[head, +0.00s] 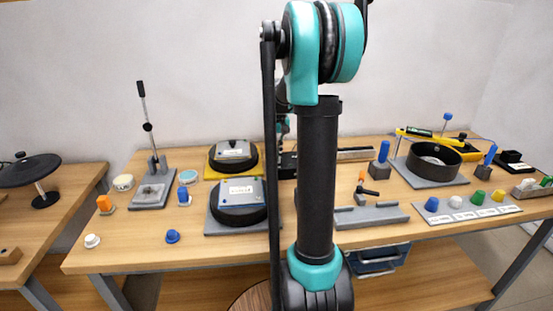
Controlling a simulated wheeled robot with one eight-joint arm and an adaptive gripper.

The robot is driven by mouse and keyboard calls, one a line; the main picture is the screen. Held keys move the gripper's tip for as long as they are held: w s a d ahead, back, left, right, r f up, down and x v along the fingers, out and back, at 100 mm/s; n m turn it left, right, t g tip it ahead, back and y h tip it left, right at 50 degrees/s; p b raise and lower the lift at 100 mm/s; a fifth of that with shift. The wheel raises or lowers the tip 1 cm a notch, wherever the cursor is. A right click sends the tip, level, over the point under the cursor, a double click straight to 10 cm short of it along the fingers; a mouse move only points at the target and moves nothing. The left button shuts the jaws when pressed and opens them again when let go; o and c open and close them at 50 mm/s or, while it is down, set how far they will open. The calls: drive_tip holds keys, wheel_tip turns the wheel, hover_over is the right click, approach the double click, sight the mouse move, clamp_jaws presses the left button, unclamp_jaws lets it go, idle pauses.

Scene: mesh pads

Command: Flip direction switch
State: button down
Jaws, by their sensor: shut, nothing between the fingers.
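I cannot make out for certain which thing is the direction switch. A small black handle with an orange part (367,189) stands just right of my arm, by a grey rail fixture (371,216). A black block (288,165) lies partly behind my arm at the middle of the table. My arm stands upright across the middle of the head view and covers part of the workbench. A teal and black part of it shows behind, above the table. My gripper's fingertips cannot be seen.
The wooden workbench (125,258) carries two round black units (238,215) (233,168), a lever press (153,190), a black ring (433,168) and coloured knobs on a plate (467,214). A side table with a black disc (28,172) stands left. The bench's front left is mostly clear.

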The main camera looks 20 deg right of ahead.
drive_tip(key=shift+r, duration=3.45)
